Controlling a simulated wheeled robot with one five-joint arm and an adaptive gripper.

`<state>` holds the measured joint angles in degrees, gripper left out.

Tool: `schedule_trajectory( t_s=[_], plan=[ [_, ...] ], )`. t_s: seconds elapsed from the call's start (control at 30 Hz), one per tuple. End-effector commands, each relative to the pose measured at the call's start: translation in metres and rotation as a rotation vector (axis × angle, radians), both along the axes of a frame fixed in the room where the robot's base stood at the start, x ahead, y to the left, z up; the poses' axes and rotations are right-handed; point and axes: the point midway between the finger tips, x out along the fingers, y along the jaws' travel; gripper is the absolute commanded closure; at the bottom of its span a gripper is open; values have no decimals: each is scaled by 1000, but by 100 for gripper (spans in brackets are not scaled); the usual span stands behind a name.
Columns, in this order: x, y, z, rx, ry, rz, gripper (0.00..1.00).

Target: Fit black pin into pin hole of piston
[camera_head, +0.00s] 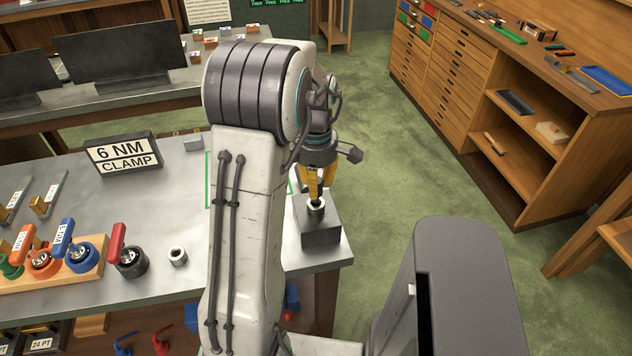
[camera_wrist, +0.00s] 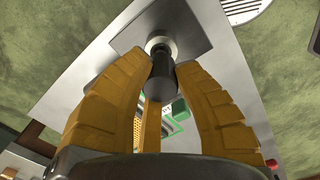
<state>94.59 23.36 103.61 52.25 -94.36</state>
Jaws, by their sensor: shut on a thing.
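My gripper (camera_head: 318,185) points down over a dark square block (camera_head: 320,234) at the table's right corner. A light metal ring-shaped part (camera_head: 316,207), apparently the piston, stands on this block; it also shows in the wrist view (camera_wrist: 171,47). In the wrist view, my gripper's yellow fingers (camera_wrist: 160,78) are closed around a black cylindrical pin (camera_wrist: 160,80). The pin's far end lines up with the ring's dark opening and overlaps it in that view. I cannot tell whether the tip is inside the hole or just above it. The fingers partly hide the pin.
A small metal ring (camera_head: 178,256) and a dark round fixture with a red handle (camera_head: 130,261) stand left of my arm. A wooden rack (camera_head: 60,280) holds coloured-handled tools. A "6 NM CLAMP" sign (camera_head: 123,154) stands behind. Green floor is open to the right.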

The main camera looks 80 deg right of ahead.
Motion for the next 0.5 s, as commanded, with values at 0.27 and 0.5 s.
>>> schedule_trajectory(
  t_s=[0.27, 0.5],
  plan=[
    [0, 0, -7, 0, 0, 0, 100],
    [0, 0, -12, 0, 0, 0, 100]
  ],
)
